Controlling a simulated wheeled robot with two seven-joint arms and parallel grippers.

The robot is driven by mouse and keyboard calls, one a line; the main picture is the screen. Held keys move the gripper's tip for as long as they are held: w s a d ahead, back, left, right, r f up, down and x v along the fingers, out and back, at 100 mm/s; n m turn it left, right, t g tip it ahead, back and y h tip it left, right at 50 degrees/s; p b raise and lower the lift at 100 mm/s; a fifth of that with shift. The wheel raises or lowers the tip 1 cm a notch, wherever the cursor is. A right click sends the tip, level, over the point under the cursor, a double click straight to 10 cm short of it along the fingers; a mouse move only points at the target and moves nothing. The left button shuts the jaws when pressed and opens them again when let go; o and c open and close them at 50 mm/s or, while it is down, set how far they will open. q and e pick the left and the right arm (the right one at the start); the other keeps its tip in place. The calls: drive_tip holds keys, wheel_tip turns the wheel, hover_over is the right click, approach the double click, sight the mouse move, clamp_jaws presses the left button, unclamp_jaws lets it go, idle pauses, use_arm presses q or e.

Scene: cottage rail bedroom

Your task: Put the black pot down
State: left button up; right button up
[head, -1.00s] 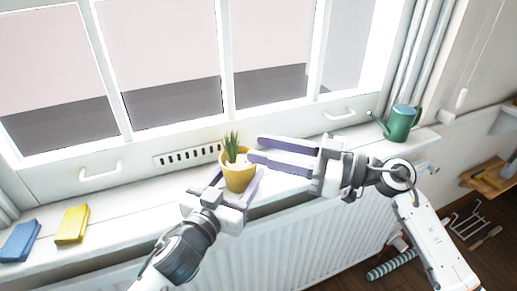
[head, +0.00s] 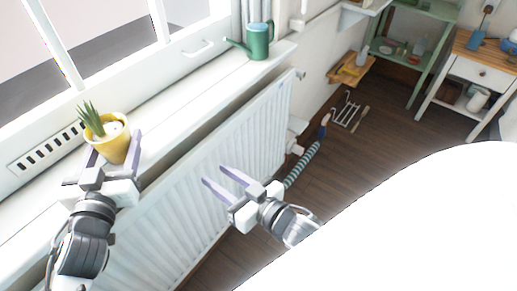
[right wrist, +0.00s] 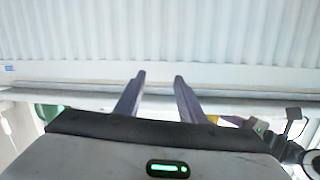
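No black pot shows in these views. A yellow pot (head: 106,148) with a spiky green plant (head: 91,118) and pale top is at the window sill (head: 165,112) on the left of the head view. My left gripper (head: 112,152) has one finger on each side of this pot, close against it, and appears shut on it. Whether the pot's base touches the sill cannot be told. My right gripper (head: 228,182) is apart from the pot, in front of the radiator. Its fingers are spread and empty; they also show in the right wrist view (right wrist: 158,82).
The radiator (head: 215,150) runs below the sill. A green watering can (head: 258,42) stands at the sill's far end. A striped roll (head: 302,166), a wire rack (head: 347,110), a green shelf (head: 410,50) and a wooden-topped cabinet (head: 480,70) are beyond. Dark floor lies between.

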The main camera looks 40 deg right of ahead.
use_arm(q)
drive_tip(key=o, duration=1.2)
use_arm(e)
drive_tip(key=s+f+g+h, duration=0.1)
drive_tip(key=s+f+g, duration=0.6)
drive_tip(key=s+f, duration=0.9)
drive_tip(key=shift+s+a+f+n, duration=0.15)
drive_tip(key=shift+s+a+n, duration=0.2)
drive_tip(key=shift+a+n, duration=0.05)
use_arm(q)
drive_tip(key=v, duration=1.2)
drive_tip(key=shift+s, duration=0.1)
use_arm(e)
drive_tip(key=shift+s, duration=0.1)
